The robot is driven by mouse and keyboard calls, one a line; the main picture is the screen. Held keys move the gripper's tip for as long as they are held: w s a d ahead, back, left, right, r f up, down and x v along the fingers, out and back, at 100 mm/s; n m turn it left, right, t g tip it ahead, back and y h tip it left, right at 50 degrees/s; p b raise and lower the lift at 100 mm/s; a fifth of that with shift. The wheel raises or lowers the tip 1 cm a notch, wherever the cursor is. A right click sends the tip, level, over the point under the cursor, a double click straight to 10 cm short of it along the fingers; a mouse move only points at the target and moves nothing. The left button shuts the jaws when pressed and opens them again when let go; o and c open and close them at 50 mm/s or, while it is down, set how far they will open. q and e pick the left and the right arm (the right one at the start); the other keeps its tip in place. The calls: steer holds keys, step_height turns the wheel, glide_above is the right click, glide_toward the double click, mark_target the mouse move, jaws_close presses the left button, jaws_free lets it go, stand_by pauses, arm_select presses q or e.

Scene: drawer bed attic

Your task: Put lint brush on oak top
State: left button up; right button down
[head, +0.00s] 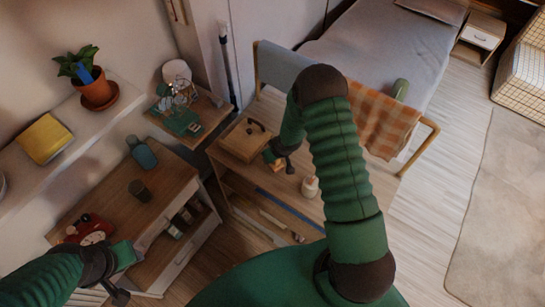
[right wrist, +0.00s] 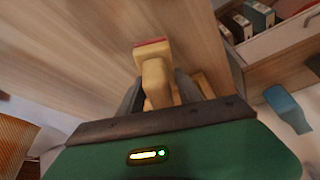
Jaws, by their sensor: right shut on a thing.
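The lint brush (right wrist: 156,82), a pale wooden piece with a red edge, is between the fingers of my right gripper (right wrist: 160,92), which is shut on it. In the head view the right gripper (head: 279,158) is over the low wooden unit, with the brush (head: 277,164) small and partly hidden. I cannot tell which is the oak top. My left gripper (head: 118,280) is at the lower left; its jaws are unclear.
A wooden box (head: 245,139) and a white bottle (head: 310,187) stand on the low unit. An orange checked cloth (head: 385,118) hangs on a rail.

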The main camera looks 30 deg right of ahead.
steer(key=shift+f, duration=0.7)
steer(key=shift+w+d+f, duration=0.1)
steer(key=shift+f, duration=0.25)
steer(key=c, duration=0.8)
jaws_free()
steer(key=shift+c, duration=0.2)
